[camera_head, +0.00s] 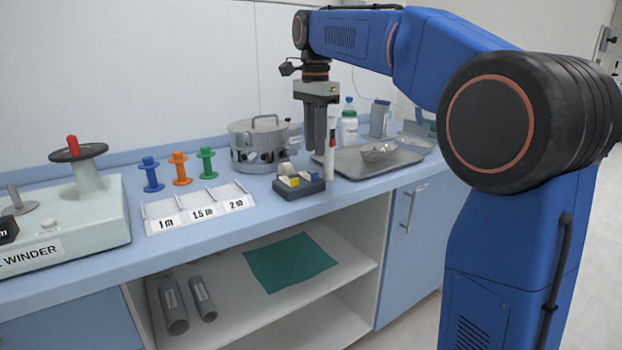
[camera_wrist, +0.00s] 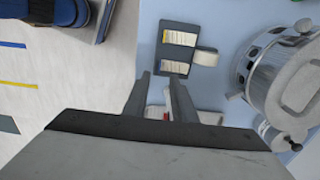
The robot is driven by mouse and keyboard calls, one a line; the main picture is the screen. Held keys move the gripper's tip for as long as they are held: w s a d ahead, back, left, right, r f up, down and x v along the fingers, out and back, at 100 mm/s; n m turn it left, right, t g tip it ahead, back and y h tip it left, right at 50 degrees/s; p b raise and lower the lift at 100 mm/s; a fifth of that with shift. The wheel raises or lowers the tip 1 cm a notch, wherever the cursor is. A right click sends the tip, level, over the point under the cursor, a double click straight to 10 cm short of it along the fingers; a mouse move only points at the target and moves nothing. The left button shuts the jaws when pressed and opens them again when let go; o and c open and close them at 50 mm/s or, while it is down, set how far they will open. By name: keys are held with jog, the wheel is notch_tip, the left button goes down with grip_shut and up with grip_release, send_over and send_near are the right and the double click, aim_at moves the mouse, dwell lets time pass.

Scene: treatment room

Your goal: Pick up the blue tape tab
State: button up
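A dark grey tape holder (camera_head: 312,188) stands on the blue counter, with white pieces, a yellow tab (camera_head: 294,181) and a small blue tape tab (camera_head: 306,175) on it. The holder also shows in the wrist view (camera_wrist: 178,27), with two pale slots and a white roll (camera_wrist: 207,57) beside it. My gripper (camera_head: 316,153) points down above the counter, near the holder. In the wrist view its fingers (camera_wrist: 160,78) are apart with nothing held between them, and the holder lies beyond the tips.
A white tube with a red band (camera_head: 331,155) stands close to my gripper. A metal pot (camera_head: 258,153) is behind the holder, and a steel tray (camera_head: 348,168) is to the right. A white rack (camera_head: 200,211) and coloured spools (camera_head: 179,168) stand left; a winder (camera_head: 75,220) is further left.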

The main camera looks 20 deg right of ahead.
aim_at(309, 174)
jog(key=shift+d+f, duration=0.2)
jog(key=shift+f, duration=3.3)
jog(key=shift+c, duration=0.5)
grip_shut()
